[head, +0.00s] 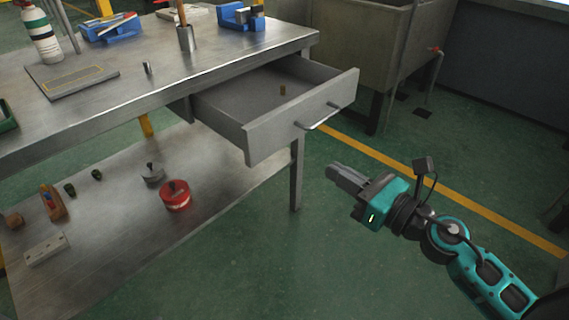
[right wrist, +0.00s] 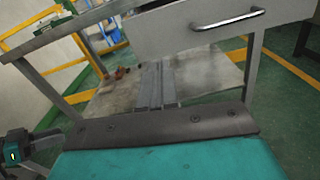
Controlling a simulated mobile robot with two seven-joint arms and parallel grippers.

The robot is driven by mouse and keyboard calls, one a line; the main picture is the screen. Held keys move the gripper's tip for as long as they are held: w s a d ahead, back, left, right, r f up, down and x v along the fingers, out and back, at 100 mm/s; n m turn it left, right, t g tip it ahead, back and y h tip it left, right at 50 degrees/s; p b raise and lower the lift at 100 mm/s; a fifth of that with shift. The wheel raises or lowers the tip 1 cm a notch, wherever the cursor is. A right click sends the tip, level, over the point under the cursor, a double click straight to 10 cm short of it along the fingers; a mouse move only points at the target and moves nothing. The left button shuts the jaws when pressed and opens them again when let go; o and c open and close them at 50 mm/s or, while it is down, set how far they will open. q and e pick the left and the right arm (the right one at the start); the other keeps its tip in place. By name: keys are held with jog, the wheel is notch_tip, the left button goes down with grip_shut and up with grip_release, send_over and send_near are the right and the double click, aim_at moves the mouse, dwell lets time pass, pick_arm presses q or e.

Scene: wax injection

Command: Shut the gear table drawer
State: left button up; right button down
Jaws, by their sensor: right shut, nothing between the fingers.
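The gear table (head: 180,77) is a grey metal table with its drawer (head: 300,117) pulled out at the right end.
The lower shelf (head: 130,235) holds a red weight (head: 175,196), a grey weight (head: 152,175) and several small items. A table leg (head: 297,180) stands below the drawer. A large metal tank (head: 365,45) stands behind the drawer. The green floor (head: 290,265) around my right gripper is clear.

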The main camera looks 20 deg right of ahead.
jog(key=n, duration=0.1)
jog(key=p, duration=0.2)
send_near(273, 136)
jog(key=p+x, duration=0.1)
jog(key=x, duration=0.4)
jog(key=shift+w+a, duration=0.1)
jog(key=shift+w, duration=0.2)
pick_arm(q)
jog(key=shift+s+a+r, duration=0.15)
jog(key=shift+a+r, duration=0.25)
jog(key=shift+r, duration=0.15)
pick_arm(e)
jog(key=shift+w+a, duration=0.2)
jog(key=shift+w, duration=0.35)
jog(key=shift+w, duration=0.1)
